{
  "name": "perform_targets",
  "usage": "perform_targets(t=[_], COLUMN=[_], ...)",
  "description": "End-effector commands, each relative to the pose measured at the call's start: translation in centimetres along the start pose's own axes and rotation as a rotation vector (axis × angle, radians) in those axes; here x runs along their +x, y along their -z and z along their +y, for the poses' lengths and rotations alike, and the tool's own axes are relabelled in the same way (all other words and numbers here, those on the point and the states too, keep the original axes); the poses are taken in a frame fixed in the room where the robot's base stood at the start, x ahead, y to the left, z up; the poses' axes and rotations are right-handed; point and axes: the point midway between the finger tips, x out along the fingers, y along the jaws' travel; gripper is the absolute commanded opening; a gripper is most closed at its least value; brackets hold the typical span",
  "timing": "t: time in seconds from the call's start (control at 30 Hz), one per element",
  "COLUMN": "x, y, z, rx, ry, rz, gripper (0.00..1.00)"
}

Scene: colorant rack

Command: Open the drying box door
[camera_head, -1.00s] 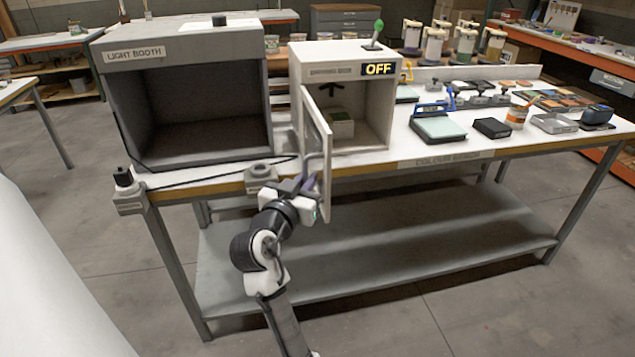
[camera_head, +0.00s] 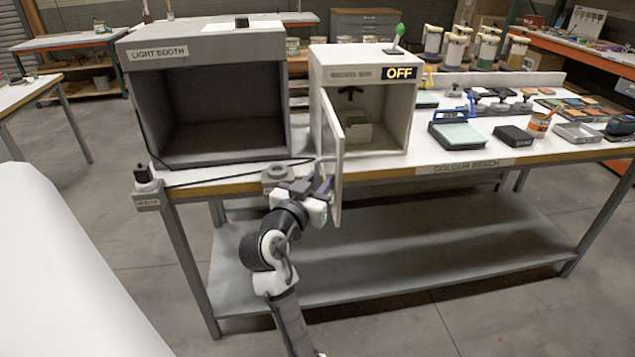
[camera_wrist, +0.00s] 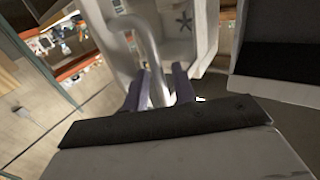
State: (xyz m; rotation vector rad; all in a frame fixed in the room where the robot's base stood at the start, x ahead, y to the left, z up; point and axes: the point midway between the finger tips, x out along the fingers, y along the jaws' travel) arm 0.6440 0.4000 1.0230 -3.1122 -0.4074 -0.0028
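The drying box (camera_head: 362,52) is a white cabinet on the bench with an "OFF" sign on its top front edge. Its door (camera_head: 337,165) stands swung out toward me from the left side, seen nearly edge-on. The interior is exposed, with a dark fan-like part and a small pale block inside. My gripper (camera_head: 318,186) is at the door's outer left face. In the wrist view, the two purple fingers of my gripper (camera_wrist: 159,90) are on either side of the pale, bent door handle (camera_wrist: 150,48), close against it. The exact contact is hard to see.
A grey light booth (camera_head: 208,40) stands left of the drying box. Trays, a scale and jars occupy the bench to the right. A lower shelf (camera_head: 420,255) runs beneath the bench.

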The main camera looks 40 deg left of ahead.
Motion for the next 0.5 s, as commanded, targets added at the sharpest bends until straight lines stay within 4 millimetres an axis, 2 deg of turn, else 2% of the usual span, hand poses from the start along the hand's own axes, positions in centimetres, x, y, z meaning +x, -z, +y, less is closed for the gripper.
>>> perform_targets(t=[0.13, 0.23, 0.5], x=[-0.6, -2.0, -8.1], y=[-0.2, -0.3, -0.3], z=[-0.1, -0.1, -0.1], rx=[0.001, 0.001, 0.002], ry=[0.001, 0.004, 0.005], rz=[-0.001, 0.000, 0.001], gripper=[0.27, 0.27, 0.27])
